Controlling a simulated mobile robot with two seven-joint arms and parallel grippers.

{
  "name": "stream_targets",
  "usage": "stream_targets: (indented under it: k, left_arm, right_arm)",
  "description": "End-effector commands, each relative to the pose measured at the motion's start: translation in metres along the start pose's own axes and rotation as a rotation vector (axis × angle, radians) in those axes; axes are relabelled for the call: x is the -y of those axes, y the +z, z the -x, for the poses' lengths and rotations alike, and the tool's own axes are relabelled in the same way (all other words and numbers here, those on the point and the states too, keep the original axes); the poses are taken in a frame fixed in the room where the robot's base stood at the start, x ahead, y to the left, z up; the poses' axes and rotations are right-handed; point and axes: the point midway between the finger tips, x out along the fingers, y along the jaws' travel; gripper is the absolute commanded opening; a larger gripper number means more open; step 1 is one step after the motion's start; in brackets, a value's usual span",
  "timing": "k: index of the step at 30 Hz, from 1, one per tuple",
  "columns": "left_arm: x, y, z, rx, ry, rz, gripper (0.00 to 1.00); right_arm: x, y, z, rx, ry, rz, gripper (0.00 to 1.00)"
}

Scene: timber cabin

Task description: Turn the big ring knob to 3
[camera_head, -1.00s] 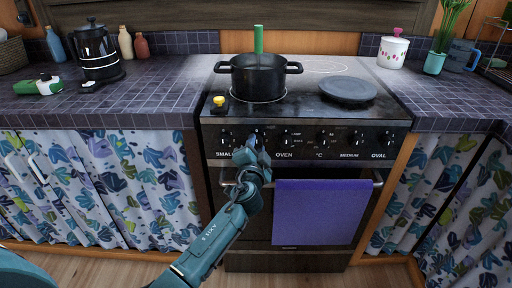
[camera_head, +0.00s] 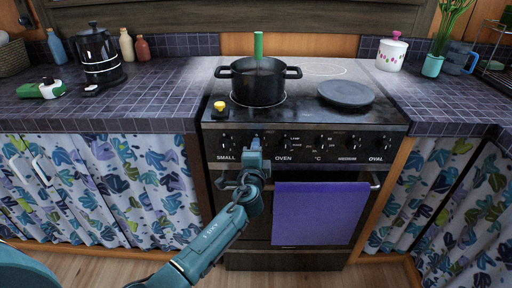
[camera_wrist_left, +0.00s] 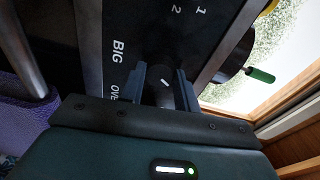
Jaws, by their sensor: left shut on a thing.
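The big ring knob (camera_wrist_left: 161,92) is a dark knob with a short white pointer line, on the stove's black control panel. The label BIG and the numbers 1 and 2 show beside it in the left wrist view; I cannot see a 3. My left gripper (camera_wrist_left: 161,76) is shut on this knob, one finger on each side. In the head view, my left gripper (camera_head: 256,146) is at the panel between the SMALL and OVEN labels and hides the knob. My right gripper is not in view.
The stove (camera_head: 300,110) carries a black pot (camera_head: 257,84) and a dark round plate cover (camera_head: 346,94). A yellow-topped item (camera_head: 219,107) sits at its left front. A purple towel (camera_head: 318,213) hangs on the oven handle, right of my arm. Tiled counters (camera_head: 150,100) flank the stove.

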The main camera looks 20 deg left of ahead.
Motion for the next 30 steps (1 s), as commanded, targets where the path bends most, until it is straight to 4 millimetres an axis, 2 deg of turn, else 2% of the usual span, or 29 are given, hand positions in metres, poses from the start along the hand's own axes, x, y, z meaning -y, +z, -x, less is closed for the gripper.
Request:
stream_targets:
  k: [11,30]
  left_arm:
    - [0.003,-0.001,0.0,0.017,0.028,-0.359,0.09]
    - [0.002,-0.002,0.0,0.047,0.075,-0.964,0.09]
  right_arm:
    - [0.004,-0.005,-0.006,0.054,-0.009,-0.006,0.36]
    - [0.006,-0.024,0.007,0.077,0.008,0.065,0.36]
